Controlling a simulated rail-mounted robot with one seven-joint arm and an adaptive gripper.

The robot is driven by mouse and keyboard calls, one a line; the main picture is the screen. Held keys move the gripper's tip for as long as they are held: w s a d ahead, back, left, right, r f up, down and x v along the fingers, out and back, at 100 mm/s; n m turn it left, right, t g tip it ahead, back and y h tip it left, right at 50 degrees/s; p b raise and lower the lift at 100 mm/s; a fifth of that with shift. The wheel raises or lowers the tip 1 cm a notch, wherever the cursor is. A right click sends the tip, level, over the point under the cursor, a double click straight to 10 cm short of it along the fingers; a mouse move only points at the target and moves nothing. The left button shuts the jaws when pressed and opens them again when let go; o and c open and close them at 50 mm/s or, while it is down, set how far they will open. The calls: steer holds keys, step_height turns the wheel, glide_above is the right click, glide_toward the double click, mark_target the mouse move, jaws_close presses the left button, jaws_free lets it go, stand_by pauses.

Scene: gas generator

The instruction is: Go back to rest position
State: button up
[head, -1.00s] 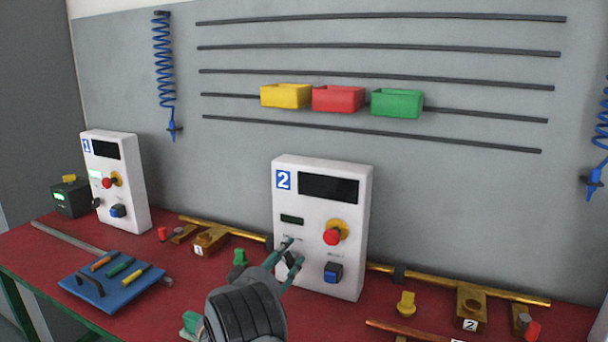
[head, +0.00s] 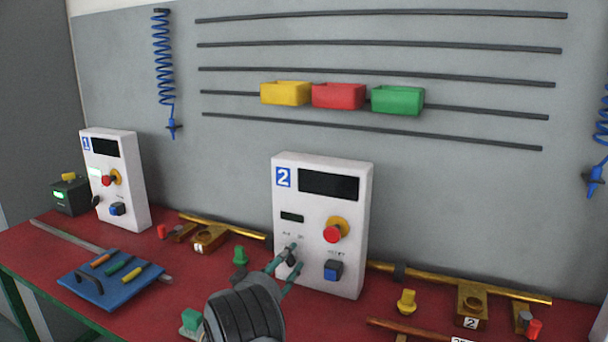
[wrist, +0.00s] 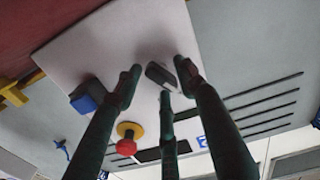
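My gripper (head: 291,258) is at the front of the white control box marked 2 (head: 350,235), at its lower left. Its green fingers are spread apart. In the wrist view, the fingertips (wrist: 160,80) stand around a dark knob (wrist: 158,74) on the white panel, with gaps visible beside it. I cannot tell whether any fingertip touches the panel or knob. In the head view, my wrist and fingers partly hide the area around the knob.
The box has a red button (head: 332,234) and a blue switch (head: 333,269) right of my gripper. A green piece (head: 239,255) stands on the red table (head: 160,308) to the left. A brass pipe (head: 450,281) runs right. A blue tray (head: 105,284) lies left.

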steer(key=m, duration=0.2)
steer(key=shift+s+m, duration=0.1)
steer(key=shift+m, duration=0.3)
steer(key=shift+f+m, duration=0.1)
steer(key=shift+m, duration=1.1)
steer(key=m+p, duration=0.1)
steer(key=m, duration=0.3)
steer(key=shift+f+m, duration=0.1)
steer(key=shift+m, duration=0.2)
